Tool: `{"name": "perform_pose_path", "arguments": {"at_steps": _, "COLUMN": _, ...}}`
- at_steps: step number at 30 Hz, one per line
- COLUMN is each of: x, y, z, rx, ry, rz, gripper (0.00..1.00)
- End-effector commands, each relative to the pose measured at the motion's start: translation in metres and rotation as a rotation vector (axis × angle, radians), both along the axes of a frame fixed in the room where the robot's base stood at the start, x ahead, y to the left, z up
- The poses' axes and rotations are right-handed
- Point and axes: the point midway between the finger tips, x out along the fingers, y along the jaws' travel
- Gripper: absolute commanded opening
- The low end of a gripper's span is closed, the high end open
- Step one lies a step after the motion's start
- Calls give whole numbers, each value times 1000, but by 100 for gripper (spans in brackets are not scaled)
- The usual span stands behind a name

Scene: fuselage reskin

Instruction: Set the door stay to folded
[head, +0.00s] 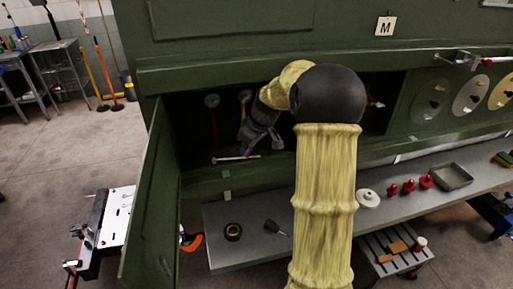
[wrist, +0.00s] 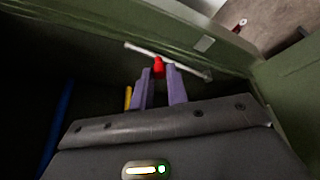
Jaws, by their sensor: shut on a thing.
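The door stay (head: 236,158) is a thin pale rod at the lower edge of the dark bay opening, close to the hinged door. In the wrist view the rod (wrist: 189,69) runs slantwise just beyond my fingertips, with a red grip (wrist: 158,66) on it. My gripper (head: 248,145) reaches into the bay with its purple fingers; in the wrist view the fingers (wrist: 160,80) are shut on the red grip. The green door (head: 152,205) stands open at the left of the bay. My arm hides part of the bay, and the rod's end fixings are unclear.
A red rod (head: 214,125) and a yellow rod (head: 244,103) are inside the bay. Below is a grey bench (head: 225,255) with a tape roll (head: 233,231), red items (head: 409,186) and a grey tray (head: 453,177). A white-topped cart (head: 117,215) stands left of the door.

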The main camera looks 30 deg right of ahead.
Motion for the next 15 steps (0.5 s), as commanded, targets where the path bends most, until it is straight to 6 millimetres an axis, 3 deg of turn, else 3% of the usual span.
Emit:
{"name": "perform_pose_path", "arguments": {"at_steps": 14, "x": 3, "y": 4, "z": 1, "rx": 0, "ry": -1, "rz": 23, "gripper": 0}}
{"name": "perform_pose_path", "arguments": {"at_steps": 15, "x": 3, "y": 4, "z": 1, "rx": 0, "ry": -1, "rz": 22, "gripper": 18}}
